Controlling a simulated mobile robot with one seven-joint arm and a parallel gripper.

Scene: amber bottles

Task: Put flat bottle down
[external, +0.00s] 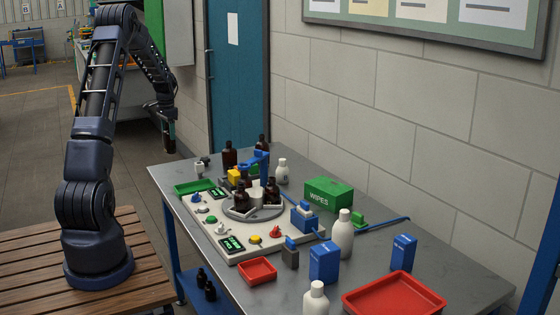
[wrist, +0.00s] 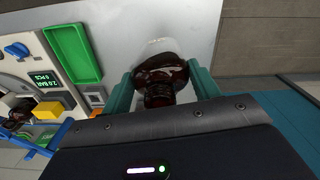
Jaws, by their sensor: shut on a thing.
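My gripper (external: 167,116) is shut on a dark amber bottle (external: 170,137), held in the air near the far left end of the table in the external view. In the wrist view the bottle (wrist: 160,78) sits between the two teal fingers of my gripper (wrist: 162,90), with pale grey table surface behind it. The gap between bottle and table cannot be told. Other amber bottles (external: 229,155) stand at the back of the table and on the round grey turntable (external: 238,211).
A green tray (external: 194,187) lies near the table's left edge and shows beside the bottle in the wrist view (wrist: 73,55). The white panel (external: 214,236), a green wipes box (external: 328,193), white bottles (external: 342,235) and red trays (external: 393,297) fill much of the table (external: 450,268).

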